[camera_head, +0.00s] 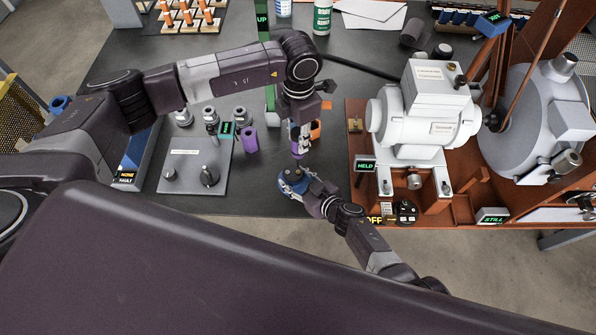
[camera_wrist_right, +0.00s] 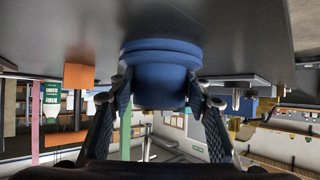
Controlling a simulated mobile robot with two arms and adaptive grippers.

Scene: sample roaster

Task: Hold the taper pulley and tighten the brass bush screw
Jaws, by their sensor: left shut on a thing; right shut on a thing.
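The blue taper pulley (camera_head: 290,182) is near the table's front edge in the head view, with dark spots on its upper face. My right gripper (camera_head: 307,187) is shut on it from the lower right. In the right wrist view the pulley (camera_wrist_right: 160,72) sits between the two fingers of this gripper (camera_wrist_right: 160,98). My left gripper (camera_head: 300,120) is shut on a purple-handled tool (camera_head: 298,143), pointing down just above the pulley. I cannot tell whether its tip touches the pulley. The brass bush screw is too small to tell or hidden.
A grey plate with knobs (camera_head: 178,165) and a purple holder (camera_head: 249,140) lie left of the tool. An orange holder (camera_head: 315,131) is close behind it. The pale motor (camera_head: 424,110) on its brown bench and a "HELD" sign (camera_head: 365,166) stand to the right.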

